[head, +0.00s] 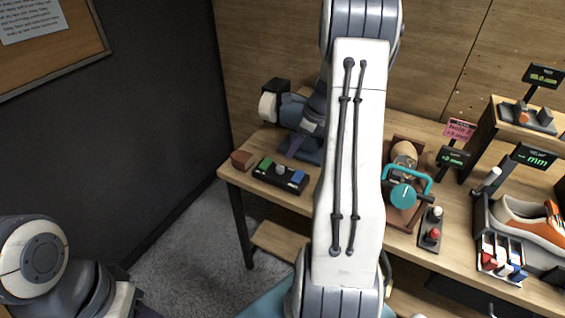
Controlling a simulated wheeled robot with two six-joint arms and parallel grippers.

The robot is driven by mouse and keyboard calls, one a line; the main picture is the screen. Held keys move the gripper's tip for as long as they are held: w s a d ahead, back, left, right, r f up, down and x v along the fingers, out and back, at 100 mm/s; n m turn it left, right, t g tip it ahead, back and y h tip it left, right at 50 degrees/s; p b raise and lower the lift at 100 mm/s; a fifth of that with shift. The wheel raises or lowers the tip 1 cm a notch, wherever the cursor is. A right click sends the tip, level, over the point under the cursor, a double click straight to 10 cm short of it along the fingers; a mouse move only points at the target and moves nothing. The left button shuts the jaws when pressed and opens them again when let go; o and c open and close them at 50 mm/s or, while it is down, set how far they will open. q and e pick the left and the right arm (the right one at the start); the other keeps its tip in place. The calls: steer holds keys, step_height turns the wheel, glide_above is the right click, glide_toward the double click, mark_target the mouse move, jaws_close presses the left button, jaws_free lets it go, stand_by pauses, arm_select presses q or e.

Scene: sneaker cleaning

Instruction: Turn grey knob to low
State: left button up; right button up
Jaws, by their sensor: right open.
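The grey knob (281,169) stands upright in the middle of a small black panel (264,176) near the bench's front left edge. A green block and a blue block sit on either side of it. My right gripper (297,148) is open, a little behind and to the right of the knob, and appears apart from it. Panel markings and the knob's setting are too small to read. My left arm (42,255) shows at lower left; its gripper is out of view.
A teal-handled device (403,195), a red-button box (432,236) and an orange-white sneaker (527,222) are to the right. Floor at left is clear.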

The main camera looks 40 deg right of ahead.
mark_target(281, 168)
steer(key=x, duration=1)
steer(key=shift+d+f+p, duration=0.15)
steer(key=shift+f+p, duration=0.05)
steer(key=shift+p, duration=0.1)
jaws_close()
